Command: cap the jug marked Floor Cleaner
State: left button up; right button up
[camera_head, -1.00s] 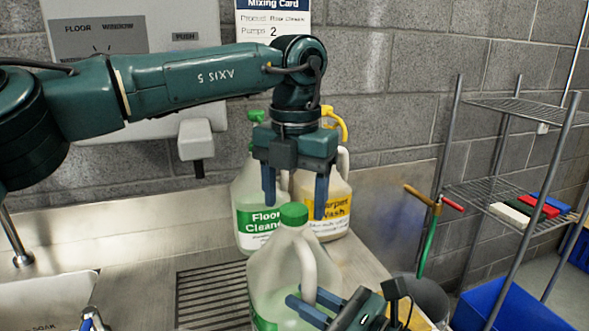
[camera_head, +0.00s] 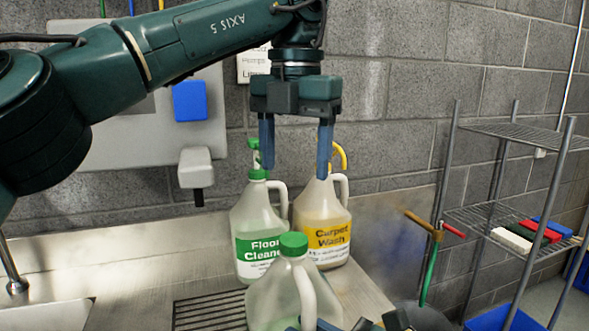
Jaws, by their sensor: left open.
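The jug marked Floor Cleaner (camera_head: 258,225) stands at the back of the steel counter, with a green pump top (camera_head: 257,165) on its neck. In front is another clear jug (camera_head: 270,300) with a green cap (camera_head: 293,244) on its neck; its label is out of view. My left gripper (camera_head: 296,160) is open and empty, fingers down, above and behind the front jug. Its fingers overlap the tops of the back jugs in the picture; the depth gap is unclear. My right gripper (camera_head: 325,325) shows only in part at the bottom edge, by the front jug's handle.
A Carpet Wash jug (camera_head: 325,235) with a yellow pump stands right of the Floor Cleaner jug. A drain grate (camera_head: 205,312) lies left of the front jug. A wall dispenser (camera_head: 195,168) hangs behind. A wire rack (camera_head: 500,215) with coloured blocks stands at right.

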jog(key=o, duration=0.5)
pick_arm(q)
notch_tip(320, 180, down, 4)
jog(key=b, duration=0.4)
jog(key=shift+f, duration=0.2)
pick_arm(e)
jog(key=shift+v, duration=6.55)
jog(key=shift+s, duration=0.1)
pick_arm(q)
jog(key=shift+r, duration=0.1)
pick_arm(e)
jog(key=shift+r, duration=0.1)
